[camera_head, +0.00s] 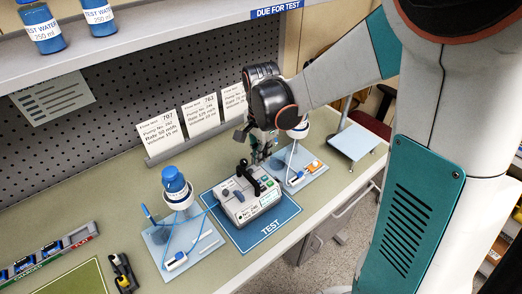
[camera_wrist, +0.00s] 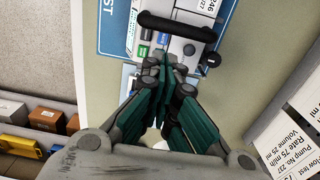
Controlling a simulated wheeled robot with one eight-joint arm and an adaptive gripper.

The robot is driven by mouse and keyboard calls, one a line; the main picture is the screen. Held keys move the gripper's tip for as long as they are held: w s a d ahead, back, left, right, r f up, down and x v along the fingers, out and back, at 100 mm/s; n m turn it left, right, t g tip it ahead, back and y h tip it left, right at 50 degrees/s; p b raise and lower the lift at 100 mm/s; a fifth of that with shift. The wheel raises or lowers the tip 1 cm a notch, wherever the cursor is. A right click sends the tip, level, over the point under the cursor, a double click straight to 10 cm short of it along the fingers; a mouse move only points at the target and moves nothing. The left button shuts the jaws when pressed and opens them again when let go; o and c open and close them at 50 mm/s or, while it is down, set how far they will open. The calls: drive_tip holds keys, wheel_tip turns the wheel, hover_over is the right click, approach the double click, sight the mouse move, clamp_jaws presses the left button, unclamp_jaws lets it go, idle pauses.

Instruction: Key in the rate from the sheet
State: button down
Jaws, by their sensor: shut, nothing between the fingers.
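The infusion pump (camera_head: 242,204) is a grey box with a black handle, a small screen and coloured keys. It sits on the blue TEST mat (camera_head: 272,229). The pump also shows at the top of the wrist view (camera_wrist: 190,22), with green and blue keys near my fingertips. My gripper (camera_head: 261,158) is shut and empty, just behind and above the pump; I cannot tell whether it touches. It also shows in the wrist view (camera_wrist: 165,62). Flow test sheets stand behind: a left one (camera_head: 160,134), a middle one (camera_head: 203,117) and a partly hidden right one (camera_head: 233,100).
Stands with blue-capped bottles flank the pump, one on a left tray (camera_head: 205,243) and one on a right tray (camera_head: 300,181). A charger strip (camera_head: 45,262) and black tool (camera_head: 124,272) lie left. A shelf (camera_head: 150,37) overhangs the bench.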

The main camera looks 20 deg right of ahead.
sight(262, 182)
wheel_tip(262, 182, down, 9)
drive_tip(key=shift+r+b, duration=0.15)
drive_tip(key=shift+b, duration=0.9)
drive_tip(key=shift+s+f+b, duration=0.1)
drive_tip(key=shift+f+b, duration=0.75)
drive_tip(key=shift+f, duration=0.05)
drive_tip(key=shift+s, duration=0.15)
drive_tip(key=shift+r, duration=0.1)
drive_tip(key=shift+r+p, duration=0.25)
drive_tip(key=shift+p, duration=0.05)
wheel_tip(262, 182, up, 14)
drive_tip(key=p, duration=0.5)
drive_tip(key=shift+w, duration=0.2)
